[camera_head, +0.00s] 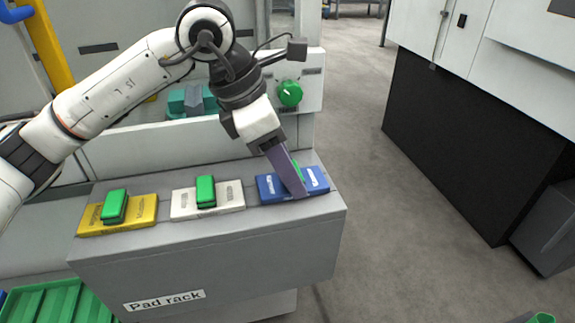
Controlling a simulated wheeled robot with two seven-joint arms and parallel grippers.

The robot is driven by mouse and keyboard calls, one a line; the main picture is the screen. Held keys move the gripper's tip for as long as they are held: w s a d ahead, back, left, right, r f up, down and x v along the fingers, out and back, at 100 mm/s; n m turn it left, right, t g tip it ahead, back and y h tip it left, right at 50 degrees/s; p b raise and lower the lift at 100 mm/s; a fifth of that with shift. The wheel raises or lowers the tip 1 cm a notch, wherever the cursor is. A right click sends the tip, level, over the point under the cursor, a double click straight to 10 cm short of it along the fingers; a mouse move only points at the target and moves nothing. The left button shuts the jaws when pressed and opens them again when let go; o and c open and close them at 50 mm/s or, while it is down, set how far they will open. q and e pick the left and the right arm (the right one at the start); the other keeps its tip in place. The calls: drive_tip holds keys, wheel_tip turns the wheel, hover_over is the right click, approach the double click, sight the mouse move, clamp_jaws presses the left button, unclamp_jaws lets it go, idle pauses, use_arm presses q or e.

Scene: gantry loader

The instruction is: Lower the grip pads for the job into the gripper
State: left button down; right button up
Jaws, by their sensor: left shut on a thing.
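The pad rack (215,248) is a grey box with a "Pad rack" label. On its top lie three pad sets in a row: yellow (142,218), white (231,199) and blue (317,183). The yellow and white ones each carry a green grip block (115,206); another is on the white one (206,191). My left gripper (290,178) points down at the blue pads, shut on their green block, which is mostly hidden behind a finger. The blue pads appear to rest on the rack. My right gripper is not in view.
A panel with a green knob (290,93) stands behind the rack, and a teal and grey fixture (190,101) sits behind my arm. A green crate (55,303) is at lower left. A black and white cabinet (470,130) stands right, across clear floor.

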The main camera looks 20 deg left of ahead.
use_arm(q)
drive_tip(key=shift+r, duration=0.1)
drive_tip(key=c, duration=0.9)
unclamp_jaws()
drive_tip(key=shift+c, duration=0.2)
drive_tip(key=shift+o, duration=0.9)
drive_tip(key=p+v, duration=0.1)
drive_tip(key=v, duration=0.9)
drive_tip(key=shift+s+r, duration=0.1)
